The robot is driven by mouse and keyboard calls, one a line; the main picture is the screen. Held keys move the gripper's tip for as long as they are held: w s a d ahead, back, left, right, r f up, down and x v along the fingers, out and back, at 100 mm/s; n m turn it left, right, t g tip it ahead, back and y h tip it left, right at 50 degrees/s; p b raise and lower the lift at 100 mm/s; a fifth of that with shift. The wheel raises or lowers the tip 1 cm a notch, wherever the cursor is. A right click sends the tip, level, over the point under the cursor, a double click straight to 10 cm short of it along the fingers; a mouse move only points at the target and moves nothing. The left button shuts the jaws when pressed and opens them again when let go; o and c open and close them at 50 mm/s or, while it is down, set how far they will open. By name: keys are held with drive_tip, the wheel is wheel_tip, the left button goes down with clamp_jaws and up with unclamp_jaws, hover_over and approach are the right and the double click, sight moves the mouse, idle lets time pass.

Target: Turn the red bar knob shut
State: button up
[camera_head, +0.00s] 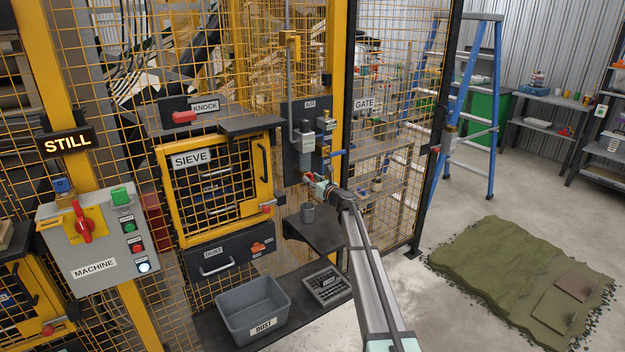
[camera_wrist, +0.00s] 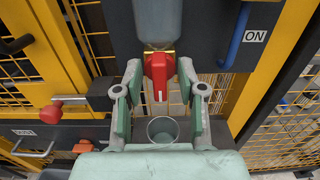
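A red bar knob (camera_wrist: 159,76) with a white line, upright in the wrist view, sits below a grey cylinder (camera_wrist: 158,22) on the dark AIR panel (camera_head: 291,112). My gripper (camera_wrist: 160,78) is open, with one finger on each side of the knob. Small gaps seem to show between the fingers and the knob. In the head view my gripper (camera_head: 318,187) is at the lower part of the panel, and the knob there is mostly hidden by it. Another red knob (camera_head: 83,224) on a yellow plate is on the MACHINE box (camera_head: 92,250).
A blue lever (camera_wrist: 235,36) beside an ON label is right of the knob. A grey cup (camera_wrist: 162,130) stands below it. The sieve door's red latch knob (camera_wrist: 53,115) is at left. Yellow posts and mesh surround the panel. A grey DUST bin (camera_head: 251,309) sits lower down.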

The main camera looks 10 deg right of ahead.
clamp_jaws()
